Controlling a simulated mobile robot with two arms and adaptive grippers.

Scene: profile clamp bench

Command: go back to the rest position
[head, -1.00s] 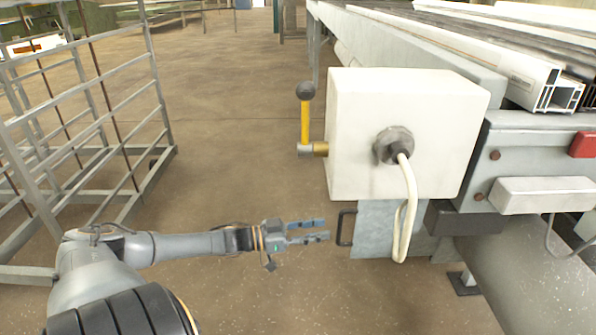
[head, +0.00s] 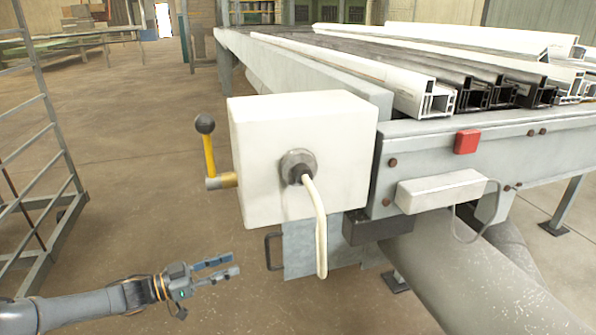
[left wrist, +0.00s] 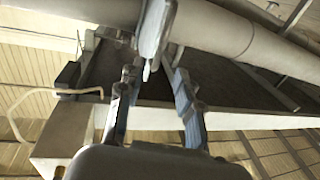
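My left gripper (head: 219,272) is low at the left in the head view, left of the bench and below the white box. Its two fingers are apart with nothing between them. In the left wrist view the fingers (left wrist: 157,95) also stand apart, with the bench's underside and a large pipe beyond. The white box (head: 300,130) carries a lever with a yellow shaft (head: 209,155) and a black knob, upright on its left side. My right gripper is in neither view.
A white cable (head: 321,240) hangs from the box front. White and dark profiles (head: 425,95) lie on the bench, with a red button (head: 467,141) on its end. A large grey pipe (head: 465,285) runs below. A metal rack (head: 40,150) stands at left. Floor between is free.

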